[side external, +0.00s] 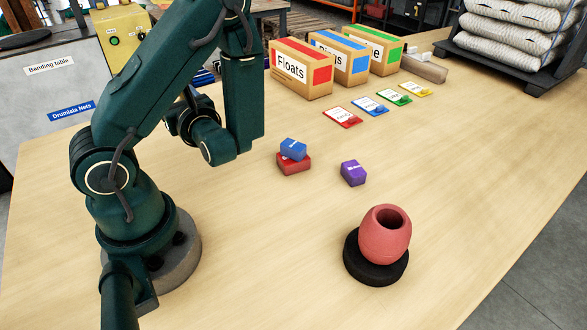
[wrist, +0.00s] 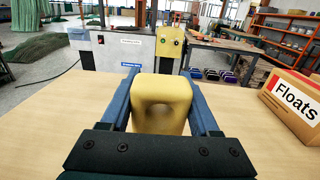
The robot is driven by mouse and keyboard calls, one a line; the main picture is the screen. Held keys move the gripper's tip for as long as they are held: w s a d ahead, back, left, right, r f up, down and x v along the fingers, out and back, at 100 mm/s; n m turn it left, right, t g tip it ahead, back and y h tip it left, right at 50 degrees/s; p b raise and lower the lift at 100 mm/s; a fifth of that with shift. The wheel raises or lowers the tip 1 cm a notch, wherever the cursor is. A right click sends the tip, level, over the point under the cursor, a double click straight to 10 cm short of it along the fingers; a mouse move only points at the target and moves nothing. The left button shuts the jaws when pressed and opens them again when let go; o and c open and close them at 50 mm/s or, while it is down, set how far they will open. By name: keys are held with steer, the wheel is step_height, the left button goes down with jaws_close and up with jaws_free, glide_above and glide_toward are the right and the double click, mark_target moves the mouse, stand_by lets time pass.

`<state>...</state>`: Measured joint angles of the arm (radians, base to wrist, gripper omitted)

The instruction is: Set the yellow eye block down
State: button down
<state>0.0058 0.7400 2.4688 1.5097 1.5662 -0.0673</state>
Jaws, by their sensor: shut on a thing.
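The yellow eye block (wrist: 162,100) is in my gripper (wrist: 163,92) in the wrist view. It is a yellow block with a rounded hollow in the face toward the camera. The two blue fingers press on its left and right sides. Its underside is hidden, so I cannot tell how far it is above the table (side external: 300,225). In the side external view the gripper and the yellow block are hidden behind my arm.
A blue block (side external: 293,149) lies on a red block (side external: 294,166), with a purple block (side external: 353,173) to their right. A red hollow float (side external: 385,235) stands on a black round base (side external: 365,272). The Floats box (side external: 290,75), other boxes and several coloured cards stand behind. The table's front middle is clear.

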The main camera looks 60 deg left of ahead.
steer(key=w+d+r+m+t+h, duration=0.2)
steer(key=w+d+r+m+t, duration=0.15)
steer(key=w+d+t, duration=0.55)
steer(key=w+d+r+m+t+h, duration=0.15)
steer(key=w+d+m+t, duration=0.35)
steer(key=d, duration=0.7)
steer(key=s+a+f+n+g+y, duration=0.4)
steer(key=s+n+g, duration=0.4)
steer(key=g, duration=0.5)
steer(key=s+d+f+n+g+h, duration=0.2)
steer(key=s+n+g+h, duration=0.4)
steer(key=s+n+g, duration=0.5)
steer(key=w+d+n+g+h, duration=0.1)
steer(key=d+n+g+h, duration=0.7)
steer(key=h, duration=0.6)
steer(key=w+d+r+n+t+h, duration=0.3)
steer(key=w+d+n+t+h, duration=0.4)
steer(key=h, duration=0.4)
steer(key=shift+n+g, duration=0.4)
steer(key=shift+n, duration=0.05)
steer(key=shift+s+d+f, duration=0.85)
steer(key=shift+d+f, duration=0.65)
steer(key=shift+f, duration=0.4)
steer(key=shift+s+d+f, duration=0.85)
steer(key=shift+d+f, duration=0.7)
steer(key=shift+f, duration=0.3)
steer(key=shift+s+d+f, duration=0.85)
steer(key=shift+d+f, duration=0.65)
steer(key=shift+f, duration=0.4)
